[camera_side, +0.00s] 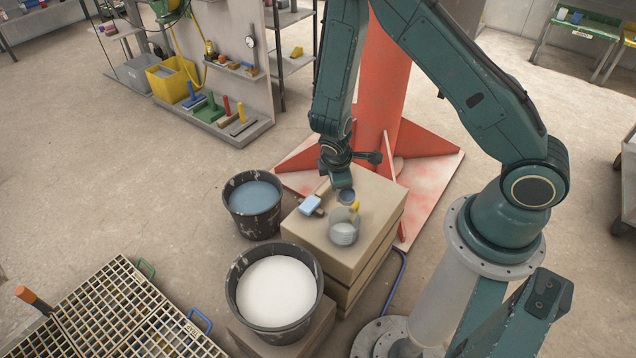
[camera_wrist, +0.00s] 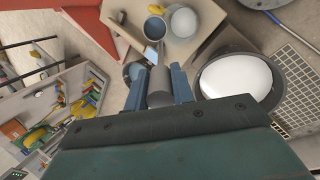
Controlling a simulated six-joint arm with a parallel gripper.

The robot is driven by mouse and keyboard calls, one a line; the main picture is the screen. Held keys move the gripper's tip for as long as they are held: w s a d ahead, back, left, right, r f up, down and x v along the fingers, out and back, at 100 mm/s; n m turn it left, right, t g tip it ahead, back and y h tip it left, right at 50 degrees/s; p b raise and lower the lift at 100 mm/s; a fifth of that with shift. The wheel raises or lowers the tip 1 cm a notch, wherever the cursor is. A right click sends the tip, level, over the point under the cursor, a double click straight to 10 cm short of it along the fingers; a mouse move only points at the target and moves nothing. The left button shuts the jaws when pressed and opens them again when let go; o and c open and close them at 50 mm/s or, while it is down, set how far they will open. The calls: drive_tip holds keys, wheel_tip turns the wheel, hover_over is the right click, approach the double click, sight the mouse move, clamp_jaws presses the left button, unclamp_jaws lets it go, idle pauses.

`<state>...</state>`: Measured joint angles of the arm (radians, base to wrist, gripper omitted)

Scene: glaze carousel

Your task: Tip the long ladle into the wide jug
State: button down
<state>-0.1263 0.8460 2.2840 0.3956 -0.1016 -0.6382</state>
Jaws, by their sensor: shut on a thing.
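My gripper (camera_wrist: 158,76) is shut on the grey handle (camera_wrist: 159,86) of the long ladle, which lies between its fingers in the wrist view. The ladle's round cup (camera_wrist: 155,28) holds something blue-grey and looks about level. In the side view the cup (camera_side: 347,195) hangs below my gripper (camera_side: 341,180), at the back of the wide jug. The wide jug (camera_side: 344,233) is clear, stands upright on a box and has pale contents low inside. It also shows in the wrist view (camera_wrist: 184,21), just right of the cup. I cannot tell whether cup and jug touch.
A bucket of white liquid (camera_side: 277,291) stands in front and a bucket of blue liquid (camera_side: 253,200) to the left. A yellow item (camera_side: 355,206) shows at the jug's rim.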

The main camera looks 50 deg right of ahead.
drive_tip(key=shift+w+d+r+g+y, duration=0.2)
drive_tip(key=shift+w+d+y, duration=0.15)
drive_tip(key=shift+d, duration=0.25)
drive_tip(key=shift+w+d+r+g+y, duration=0.1)
drive_tip(key=shift+w+d+g+y, duration=0.15)
drive_tip(key=shift+d+y, duration=0.3)
drive_tip(key=shift+w+d+r+g+y, duration=0.15)
drive_tip(key=shift+w+d+y, duration=0.2)
drive_tip(key=shift+d, duration=0.35)
drive_tip(key=shift+w+d+g+y, duration=0.2)
drive_tip(key=shift+w+d+y, duration=0.2)
drive_tip(key=shift+d, duration=0.35)
drive_tip(key=shift+w+d+g+y, duration=0.25)
drive_tip(key=shift+d+y, duration=0.2)
drive_tip(key=shift+d, duration=0.25)
drive_tip(key=shift+w, duration=0.1)
